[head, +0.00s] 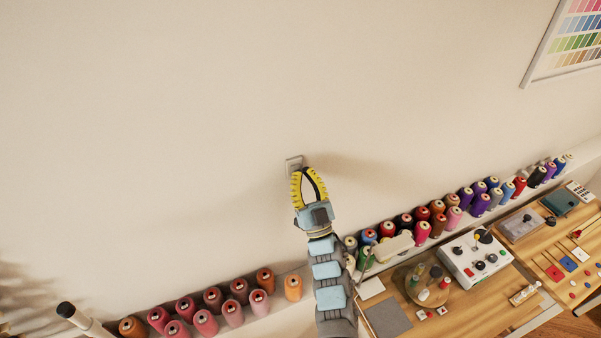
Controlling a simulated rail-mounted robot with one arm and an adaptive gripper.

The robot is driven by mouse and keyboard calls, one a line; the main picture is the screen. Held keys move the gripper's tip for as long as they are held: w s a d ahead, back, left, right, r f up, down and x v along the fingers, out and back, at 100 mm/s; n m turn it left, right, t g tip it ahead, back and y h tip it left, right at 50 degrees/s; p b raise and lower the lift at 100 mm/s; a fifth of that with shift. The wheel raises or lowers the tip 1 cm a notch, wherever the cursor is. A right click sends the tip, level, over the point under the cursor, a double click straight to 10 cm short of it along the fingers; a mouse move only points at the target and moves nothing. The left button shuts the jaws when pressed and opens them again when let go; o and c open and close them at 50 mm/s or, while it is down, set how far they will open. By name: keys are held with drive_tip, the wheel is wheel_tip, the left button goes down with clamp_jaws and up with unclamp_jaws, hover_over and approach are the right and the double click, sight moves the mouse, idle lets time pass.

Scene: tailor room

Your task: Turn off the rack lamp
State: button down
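A small square wall switch (291,163) is mounted on the cream wall, near the middle of the head view. My gripper (300,172) reaches up to it from below, its yellow and black fingertips close together right at the switch's lower right part. The fingers bow apart lower down, with a gap between them and nothing visible inside. The fingertips overlap the switch in the picture; I cannot tell whether they touch it. Part of the switch is hidden behind them.
Thread spools (232,312) line a white shelf (284,318) along the wall below. A wooden worktable (490,318) at lower right holds a white control box (474,258), a grey pad (388,318) and small items. A colour chart (572,42) hangs upper right. The wall around the switch is clear.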

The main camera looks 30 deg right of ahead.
drive_tip(key=s+f+b, duration=0.1)
drive_tip(key=s+f, duration=0.2)
drive_tip(key=s, duration=0.2)
drive_tip(key=s+a+f+b, duration=0.1)
drive_tip(key=s+f, duration=0.2)
drive_tip(key=s, duration=0.3)
drive_tip(key=shift+s, duration=0.15)
drive_tip(key=shift+r, duration=0.1)
idle(0.3)
